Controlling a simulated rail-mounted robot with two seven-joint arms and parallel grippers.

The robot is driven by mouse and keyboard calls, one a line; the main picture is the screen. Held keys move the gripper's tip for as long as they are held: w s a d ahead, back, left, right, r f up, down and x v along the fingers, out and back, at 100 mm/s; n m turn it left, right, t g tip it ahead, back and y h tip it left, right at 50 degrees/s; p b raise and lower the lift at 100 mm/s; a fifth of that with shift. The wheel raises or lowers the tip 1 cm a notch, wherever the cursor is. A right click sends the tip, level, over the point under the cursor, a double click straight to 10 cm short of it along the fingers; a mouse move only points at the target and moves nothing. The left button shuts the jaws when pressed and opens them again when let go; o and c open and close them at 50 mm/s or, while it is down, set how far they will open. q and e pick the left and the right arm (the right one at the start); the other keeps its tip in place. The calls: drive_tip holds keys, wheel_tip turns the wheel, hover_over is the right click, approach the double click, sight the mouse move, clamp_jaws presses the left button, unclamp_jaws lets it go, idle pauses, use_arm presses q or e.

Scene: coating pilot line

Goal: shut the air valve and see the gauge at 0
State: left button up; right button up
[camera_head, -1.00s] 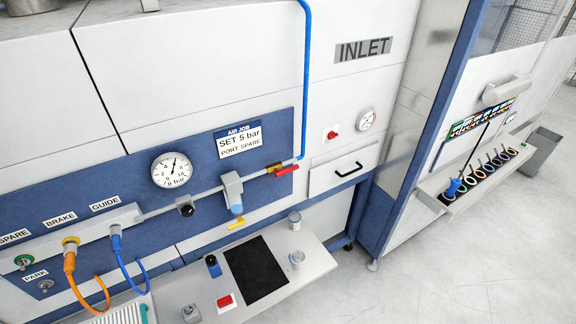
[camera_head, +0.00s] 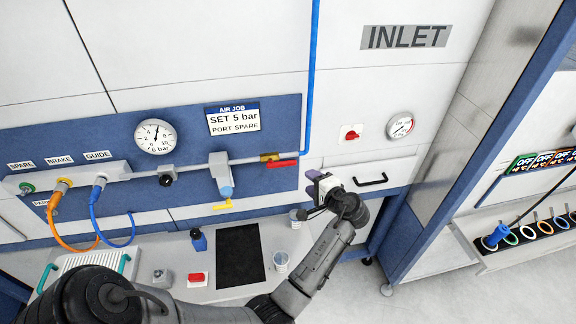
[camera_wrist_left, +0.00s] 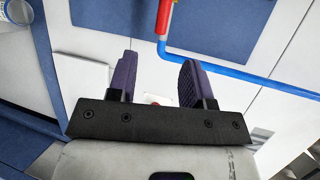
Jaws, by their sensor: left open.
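The air valve's red lever (camera_head: 283,163) lies roughly along the pipe, beside its brass body (camera_head: 269,157), where the blue hose comes down. The red lever also shows at the top of the left wrist view (camera_wrist_left: 164,17). The round white gauge (camera_head: 155,136) on the blue panel has its needle pointing nearly straight up, near mid-scale and well off 0. My left gripper (camera_head: 317,180) is to the right of and below the lever, apart from it. Its purple fingers (camera_wrist_left: 157,72) are open with nothing held between them. My right gripper is in neither view.
A grey filter unit with a yellow tap (camera_head: 222,204) hangs left of the valve. A blue hose (camera_head: 310,80) runs down to the pipe. A drawer handle (camera_head: 371,181) is close right of my gripper. The bench below holds a black mat (camera_head: 240,257) and a cup (camera_head: 281,261).

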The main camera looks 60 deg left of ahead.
sight(289, 165)
use_arm(q)
drive_tip(key=p+x, duration=0.1)
drive_tip(key=x, duration=0.3)
drive_tip(key=p+x, duration=0.1)
drive_tip(key=x, duration=0.2)
drive_tip(key=p+x, duration=0.1)
drive_tip(key=x, duration=0.3)
drive_tip(key=shift+a+r, duration=0.2)
drive_tip(key=shift+a, duration=0.15)
drive_tip(key=shift+p+x, duration=0.4)
drive_tip(key=shift+x, duration=0.7)
drive_tip(key=shift+f, duration=0.1)
drive_tip(key=shift+c, duration=0.3)
clamp_jaws()
